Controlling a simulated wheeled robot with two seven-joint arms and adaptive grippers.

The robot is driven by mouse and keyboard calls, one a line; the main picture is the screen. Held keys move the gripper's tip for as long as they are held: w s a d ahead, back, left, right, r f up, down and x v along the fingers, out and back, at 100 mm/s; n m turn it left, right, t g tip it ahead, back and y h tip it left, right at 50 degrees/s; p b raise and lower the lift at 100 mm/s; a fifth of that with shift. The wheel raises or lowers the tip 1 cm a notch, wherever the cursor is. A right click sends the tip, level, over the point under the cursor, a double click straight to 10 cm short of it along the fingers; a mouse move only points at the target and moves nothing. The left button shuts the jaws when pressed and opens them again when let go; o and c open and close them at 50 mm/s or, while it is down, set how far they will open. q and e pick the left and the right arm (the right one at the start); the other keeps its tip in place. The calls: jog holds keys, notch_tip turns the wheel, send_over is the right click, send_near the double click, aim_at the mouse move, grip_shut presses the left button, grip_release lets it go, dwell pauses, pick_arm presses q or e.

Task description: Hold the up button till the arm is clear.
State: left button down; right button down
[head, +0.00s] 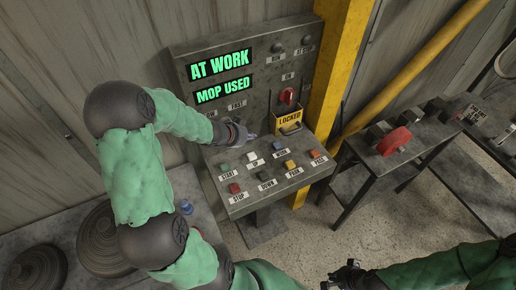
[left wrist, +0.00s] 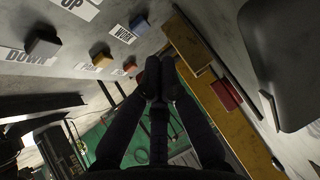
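The grey control panel (head: 215,160) carries a white button (head: 251,156) with the label UP under it. My left gripper (head: 250,135) is just behind that button in the head view, close above the panel. Whether it touches the panel is unclear. In the left wrist view its dark fingertips (left wrist: 158,70) meet with nothing visible between them. That view shows part of the UP label (left wrist: 82,7), but the UP button is out of sight. The panel display (head: 222,78) reads AT WORK and MOP USED. My right gripper (head: 350,275) is low in the head view; its fingers are unclear.
Other buttons surround UP: green START (head: 223,167), blue WORK (head: 278,146), dark DOWN (head: 262,176), red STOP (head: 234,188) and yellow PARK (head: 290,165). A yellow LOCKED box (head: 290,118) stands behind. Dark discs (head: 38,268) lie lower left.

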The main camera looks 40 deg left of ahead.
pick_arm(q)
jog(key=shift+s+r, duration=0.1)
jog(key=shift+s, duration=0.15)
jog(key=shift+w, duration=0.1)
jog(key=b, duration=0.8)
send_over(250, 156)
notch_tip(250, 156, down, 8)
jog(key=shift+d+r, duration=0.1)
jog(key=shift+f+b, duration=0.55)
jog(key=shift+f, duration=0.1)
dwell(0.6)
jog(key=shift+f, duration=0.3)
